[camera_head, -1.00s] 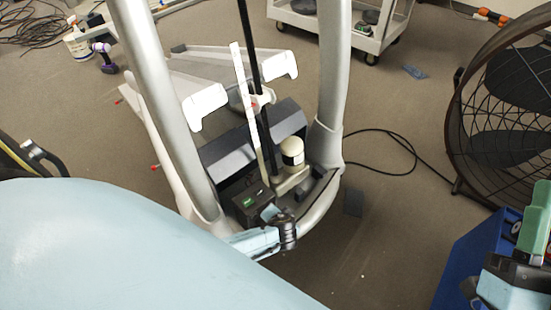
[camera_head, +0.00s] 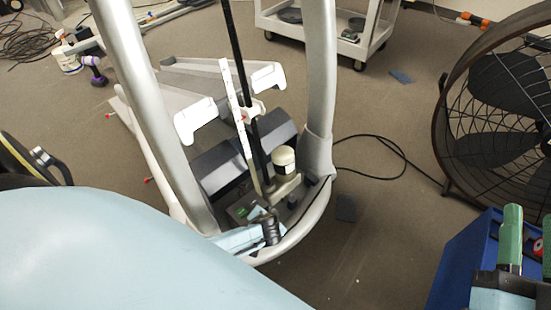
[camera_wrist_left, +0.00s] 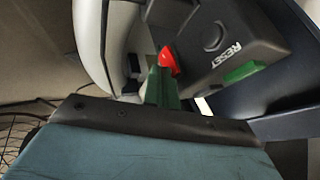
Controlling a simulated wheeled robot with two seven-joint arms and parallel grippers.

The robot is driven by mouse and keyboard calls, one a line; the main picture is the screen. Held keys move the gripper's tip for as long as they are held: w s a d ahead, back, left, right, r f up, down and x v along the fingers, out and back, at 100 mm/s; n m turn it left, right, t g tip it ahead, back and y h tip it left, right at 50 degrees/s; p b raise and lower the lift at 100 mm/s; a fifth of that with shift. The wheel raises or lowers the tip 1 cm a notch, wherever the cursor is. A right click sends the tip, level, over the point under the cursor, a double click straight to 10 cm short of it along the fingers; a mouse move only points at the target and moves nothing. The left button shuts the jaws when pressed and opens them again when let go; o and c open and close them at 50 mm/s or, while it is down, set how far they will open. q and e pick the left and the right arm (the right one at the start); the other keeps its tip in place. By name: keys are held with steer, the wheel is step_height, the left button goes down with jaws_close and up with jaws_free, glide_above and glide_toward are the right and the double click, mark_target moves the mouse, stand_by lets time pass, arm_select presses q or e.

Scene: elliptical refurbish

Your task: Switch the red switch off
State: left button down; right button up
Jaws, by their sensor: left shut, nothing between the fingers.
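The red switch (camera_wrist_left: 168,61) sticks out from the edge of a dark box (camera_wrist_left: 215,40) marked RESET in the left wrist view. I cannot tell whether it is on or off. My left gripper (camera_wrist_left: 162,88) is shut and empty, its green fingers right at the red switch; they look close to or touching it. In the head view my left gripper (camera_head: 258,213) is at the dark box low in the elliptical machine (camera_head: 322,150), and the red switch is hidden there.
Grey upright bars of the machine stand left and right of the dark box. A green part (camera_wrist_left: 243,72) sits on the box. A blue bin (camera_head: 455,265) and a large fan (camera_head: 500,110) are at the right. A white cart (camera_head: 335,45) stands behind.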

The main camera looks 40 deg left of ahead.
arm_select(q)
steer(key=shift+s+a, duration=0.1)
steer(key=shift+r, duration=0.1)
steer(key=shift+r+p, duration=0.7)
steer(key=d+p+v, duration=0.2)
steer(key=p+v, duration=0.4)
steer(key=v, duration=0.6)
steer(key=shift+w+f+p, duration=0.25)
steer(key=shift+w+p, duration=0.05)
steer(key=shift+p, duration=0.05)
